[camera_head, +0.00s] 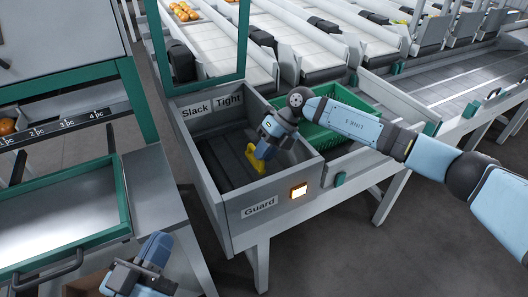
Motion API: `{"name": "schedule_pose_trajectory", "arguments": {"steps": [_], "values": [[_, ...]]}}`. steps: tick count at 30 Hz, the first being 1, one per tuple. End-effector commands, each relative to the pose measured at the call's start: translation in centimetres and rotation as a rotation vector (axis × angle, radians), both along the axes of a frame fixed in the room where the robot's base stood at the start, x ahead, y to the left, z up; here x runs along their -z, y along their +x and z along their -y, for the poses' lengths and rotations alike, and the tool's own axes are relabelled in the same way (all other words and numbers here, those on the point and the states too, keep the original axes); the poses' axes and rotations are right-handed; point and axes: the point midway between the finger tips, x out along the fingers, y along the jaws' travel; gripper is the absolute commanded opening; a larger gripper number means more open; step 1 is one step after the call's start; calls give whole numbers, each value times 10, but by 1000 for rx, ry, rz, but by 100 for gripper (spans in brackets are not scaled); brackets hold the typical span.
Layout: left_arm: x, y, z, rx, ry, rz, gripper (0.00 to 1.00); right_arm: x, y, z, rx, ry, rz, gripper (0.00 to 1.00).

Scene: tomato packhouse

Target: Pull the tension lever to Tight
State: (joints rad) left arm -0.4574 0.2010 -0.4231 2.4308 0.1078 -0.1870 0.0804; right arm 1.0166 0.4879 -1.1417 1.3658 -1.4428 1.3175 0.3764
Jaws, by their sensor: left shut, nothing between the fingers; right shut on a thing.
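The yellow tension lever (255,160) is inside an open grey box (283,186). My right gripper (258,153) reaches down into the box and is shut on the lever, hiding part of it. Labels Slack (196,110) and Tight (228,101) sit side by side on the box's back wall. The lever stands toward the right, on the Tight side; whether it is at its end cannot be told. My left gripper (122,282) is shut and empty at the bottom left, away from the box.
A green-framed panel (198,88) stands raised behind the box. Green bristles (325,135) lie to the right. A green-rimmed tray (62,225) is at left.

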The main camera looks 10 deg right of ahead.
Motion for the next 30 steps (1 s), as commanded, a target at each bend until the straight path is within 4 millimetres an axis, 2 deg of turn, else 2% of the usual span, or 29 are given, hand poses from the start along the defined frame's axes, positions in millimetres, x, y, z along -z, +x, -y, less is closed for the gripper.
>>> {"name": "schedule_pose_trajectory", "arguments": {"steps": [1, 2, 4, 5, 14, 17, 22, 23, 25, 30], "values": [[0, 0, 0, 0, 0, 0, 0, -1, 1, 0, 1, 0, 2, 0], [0, 0, 0, 0, 0, 0, 0, -1, 1, 0, 1, 0, 2, 21], [0, 0, 0, 0, 0, 0, 0, -1, 0, 0, 1, -1, 1, 38], [0, 0, 0, 0, 0, 0, 0, -1, 0, 0, 1, -1, 1, 40], [-1, 0, 0, 0, 0, 0, 0, -2, 1, 1, 1, -1, 1, 40], [-6, 0, 0, -2, -2, 8, 0, -10, 3, 7, 1, -2, 1, 40], [-19, 0, -2, -11, -8, 40, 0, -38, 10, 27, 2, -2, 3, 40], [-15, 1, -3, -16, 2, 21, 0, -43, 11, 32, 3, -2, 3, 40], [5, 1, -7, -32, 37, -50, 0, -56, 14, 42, 3, -2, 2, 40], [19, 3, -11, -46, 81, -111, 0, -84, 21, 64, 3, -1, 2, 40]]}}
